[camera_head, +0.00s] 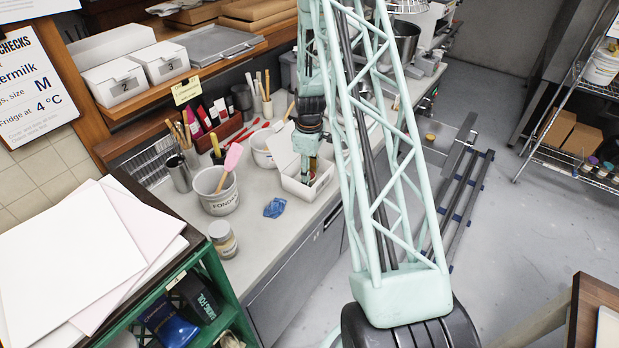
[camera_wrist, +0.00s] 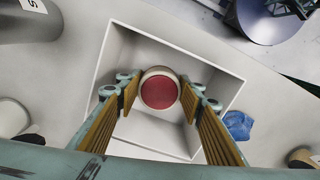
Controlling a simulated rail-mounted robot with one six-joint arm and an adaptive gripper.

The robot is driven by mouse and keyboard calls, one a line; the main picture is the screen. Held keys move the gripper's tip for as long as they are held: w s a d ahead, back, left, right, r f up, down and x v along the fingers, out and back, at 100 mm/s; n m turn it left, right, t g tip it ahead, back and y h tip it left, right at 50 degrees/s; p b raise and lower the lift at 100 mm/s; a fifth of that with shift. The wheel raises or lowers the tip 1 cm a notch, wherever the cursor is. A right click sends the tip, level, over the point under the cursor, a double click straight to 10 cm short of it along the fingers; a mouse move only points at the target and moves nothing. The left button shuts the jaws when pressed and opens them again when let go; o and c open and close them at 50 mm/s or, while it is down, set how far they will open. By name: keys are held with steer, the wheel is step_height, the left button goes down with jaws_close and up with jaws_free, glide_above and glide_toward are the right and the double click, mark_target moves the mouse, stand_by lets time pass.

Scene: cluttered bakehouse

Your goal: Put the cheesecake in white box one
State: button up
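White box one (camera_head: 325,186) stands open on the counter in the head view; no number on it is readable. It also shows in the wrist view (camera_wrist: 222,88) with its walls around my gripper. My gripper (camera_head: 308,172) points down into the box opening. In the wrist view my gripper (camera_wrist: 160,92) has a ribbed finger on each side of the cheesecake (camera_wrist: 159,90), a small round thing with a red top and pale rim. Both fingers appear to touch its sides. I cannot tell whether the cheesecake touches the box floor.
Closed white boxes marked 2 (camera_head: 115,80) and 3 (camera_head: 161,62) sit on the shelf.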

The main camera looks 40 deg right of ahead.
steer(key=shift+f, duration=0.15)
steer(key=shift+o, duration=1)
steer(key=o, duration=0.4)
steer(key=shift+r+b, duration=0.75)
steer(key=shift+r, duration=5.4)
steer(key=shift+a+r, duration=0.1)
